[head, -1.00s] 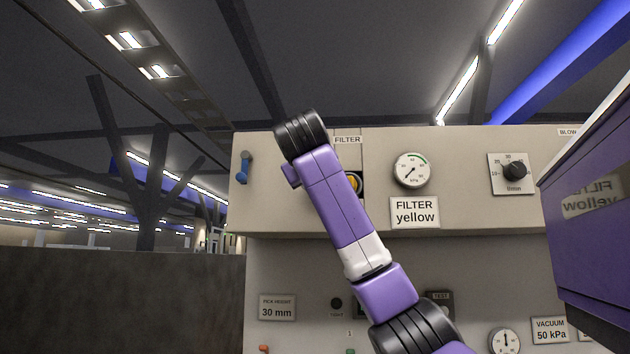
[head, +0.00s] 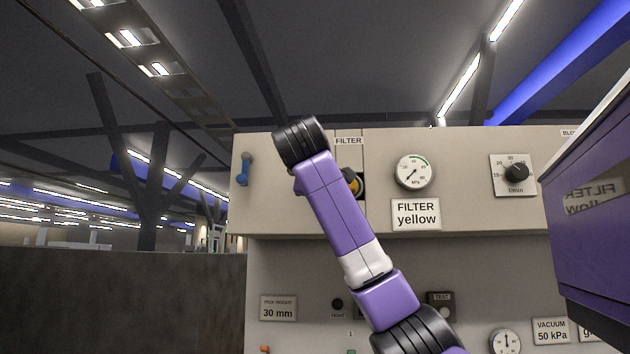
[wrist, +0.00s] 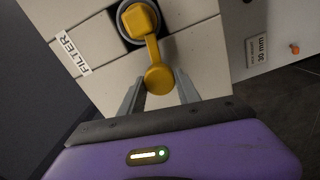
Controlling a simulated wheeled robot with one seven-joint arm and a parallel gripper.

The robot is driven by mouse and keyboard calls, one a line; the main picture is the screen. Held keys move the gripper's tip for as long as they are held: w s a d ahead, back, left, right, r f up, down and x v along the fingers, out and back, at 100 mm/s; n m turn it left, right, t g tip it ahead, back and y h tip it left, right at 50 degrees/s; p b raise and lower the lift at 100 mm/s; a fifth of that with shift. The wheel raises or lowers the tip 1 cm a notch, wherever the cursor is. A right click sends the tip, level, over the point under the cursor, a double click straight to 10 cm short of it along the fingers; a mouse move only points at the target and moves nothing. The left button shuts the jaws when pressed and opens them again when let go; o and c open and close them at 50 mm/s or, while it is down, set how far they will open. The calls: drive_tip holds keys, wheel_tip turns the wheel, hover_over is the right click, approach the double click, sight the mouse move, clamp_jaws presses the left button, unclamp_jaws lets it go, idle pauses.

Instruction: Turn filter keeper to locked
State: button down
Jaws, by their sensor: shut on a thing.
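The filter keeper (wrist: 152,50) is a yellow lever with a blocky hub and a round end knob. In the wrist view its hub sits in a dark round socket with a grey ring, and its knob points down toward my gripper (wrist: 159,88). My gripper's two grey fingers are shut around the knob end, one on each side. In the head view my forearm and wrist hide most of the keeper. Only a yellow bit (head: 352,182) shows beside my arm, below the FILTER label (head: 348,141). No locked mark is readable in either view.
A pale panel (head: 460,225) carries a gauge (head: 414,171), a "FILTER yellow" sign (head: 416,214) and a black dial (head: 516,172). A blue handle (head: 245,168) is at its left end. A purple box (head: 600,215) juts in at the right.

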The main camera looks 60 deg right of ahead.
drive_tip(key=shift+w+a+n, duration=0.1)
drive_tip(key=shift+n, duration=0.8)
drive_tip(key=shift+f, duration=0.1)
drive_tip(key=c, duration=0.9)
unclamp_jaws()
drive_tip(key=shift+o, duration=0.2)
drive_tip(key=b+v, duration=0.2)
drive_tip(key=v, duration=0.5)
drive_tip(key=shift+s+a, duration=0.2)
drive_tip(key=shift+a, duration=0.15)
